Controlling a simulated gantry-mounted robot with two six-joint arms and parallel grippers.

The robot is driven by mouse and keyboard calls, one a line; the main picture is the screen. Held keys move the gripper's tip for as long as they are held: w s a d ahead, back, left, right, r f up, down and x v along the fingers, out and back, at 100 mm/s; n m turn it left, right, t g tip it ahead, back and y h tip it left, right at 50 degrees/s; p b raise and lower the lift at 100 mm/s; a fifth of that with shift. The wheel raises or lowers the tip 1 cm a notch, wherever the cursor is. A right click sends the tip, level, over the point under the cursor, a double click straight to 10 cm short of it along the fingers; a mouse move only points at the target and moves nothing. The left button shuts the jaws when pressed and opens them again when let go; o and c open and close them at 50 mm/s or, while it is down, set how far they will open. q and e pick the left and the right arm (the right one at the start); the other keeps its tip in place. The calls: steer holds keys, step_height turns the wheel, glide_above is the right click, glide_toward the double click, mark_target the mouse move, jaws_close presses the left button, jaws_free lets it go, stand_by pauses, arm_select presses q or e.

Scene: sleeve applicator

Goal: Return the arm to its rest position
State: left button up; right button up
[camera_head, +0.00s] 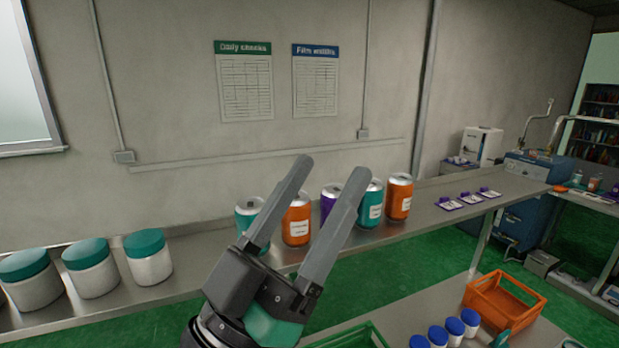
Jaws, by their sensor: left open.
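My left gripper (318,185) comes up from the bottom middle of the head view. Its two long grey fingers are apart, with nothing held between them. In the picture the fingers overlap a row of cans on the metal shelf behind, hiding parts of some. The row has a teal can (246,208), an orange can (296,224), a purple can (328,197), another teal can (374,208) and another orange can (399,197). My right gripper is not in view.
Several white jars with teal lids (148,258) stand on the shelf at left. An orange crate (520,309), blue-capped bottles (455,328) and a green crate (362,338) are on the lower table. Small purple-edged items (468,198) lie at the shelf's right. Green floor shows between.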

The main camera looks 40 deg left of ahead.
arm_select(q)
steer(key=s+r, duration=0.1)
steer(key=r+m+h, duration=0.1)
steer(key=s+d+r+t+h, duration=0.1)
steer(key=shift+s+r+m, duration=0.3)
steer(key=shift+r, duration=0.05)
steer(key=shift+r, duration=0.1)
